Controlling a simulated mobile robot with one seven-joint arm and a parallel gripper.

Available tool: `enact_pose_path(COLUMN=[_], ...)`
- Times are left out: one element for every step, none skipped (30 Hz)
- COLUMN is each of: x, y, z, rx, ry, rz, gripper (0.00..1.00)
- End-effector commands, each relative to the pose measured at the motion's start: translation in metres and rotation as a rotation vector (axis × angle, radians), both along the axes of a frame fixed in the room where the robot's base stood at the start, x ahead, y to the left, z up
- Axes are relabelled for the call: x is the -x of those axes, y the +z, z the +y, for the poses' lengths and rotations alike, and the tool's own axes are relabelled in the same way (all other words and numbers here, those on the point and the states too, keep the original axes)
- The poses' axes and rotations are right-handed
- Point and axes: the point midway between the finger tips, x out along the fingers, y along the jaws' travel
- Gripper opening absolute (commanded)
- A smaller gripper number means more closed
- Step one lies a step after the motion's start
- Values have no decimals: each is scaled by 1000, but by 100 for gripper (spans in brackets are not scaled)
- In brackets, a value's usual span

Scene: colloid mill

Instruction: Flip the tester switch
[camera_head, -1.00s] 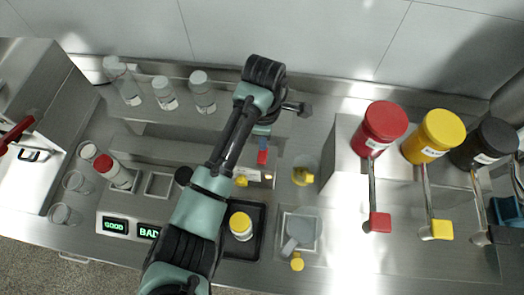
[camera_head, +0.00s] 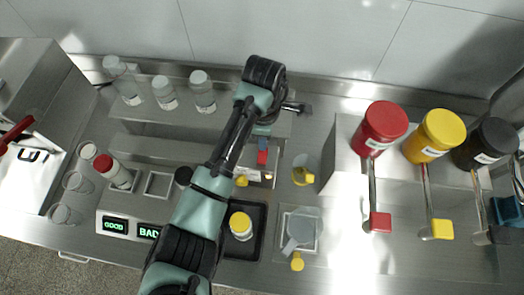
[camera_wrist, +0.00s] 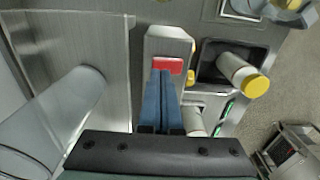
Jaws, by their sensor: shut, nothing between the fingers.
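The red switch (camera_wrist: 168,66) shows in the wrist view, on the top end of a pale grey housing (camera_wrist: 168,42). In the head view the red piece (camera_head: 262,158) is just below my gripper (camera_head: 262,143). My gripper (camera_wrist: 160,74) is shut and empty. Its blue fingertips are right at the red switch's lower edge in the wrist view and cover part of it; whether they touch it I cannot tell. The tester's green GOOD (camera_head: 115,226) and BAD (camera_head: 148,232) displays are at the lower left in the head view, and the arm hides part of the panel.
Red (camera_head: 380,128), yellow (camera_head: 433,135) and black (camera_head: 484,143) jars stand at the right. Several clear bottles stand on the back shelf. A grey cylinder (camera_wrist: 62,105) is close to the gripper's left in the wrist view.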

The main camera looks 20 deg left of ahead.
Motion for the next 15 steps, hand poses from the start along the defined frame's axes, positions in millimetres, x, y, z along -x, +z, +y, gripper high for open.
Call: enact_pose_path(x=[0,0,0,0,0,0,0,0,0,0,0,0,0,0,0], y=[-2,-2,-3,-3,-4,-4,-5,-5,-6,-6,-7,-7,-8,-8,-9], z=[0,0,0,0,0,0,0,0,0,0,0,0,0,0,0], rx=[0,0,0,0,0,0,1,0,1,1,1,1,1,1,1], ry=[0,0,0,0,0,0,0,0,0,0,0,0,0,0,0], rz=[0,0,0,1,1,1,1,1,1,1,1,1,1,1,1], gripper=[0,0,0,0,0,0,0,0,0,0,0,0,0,0,0])
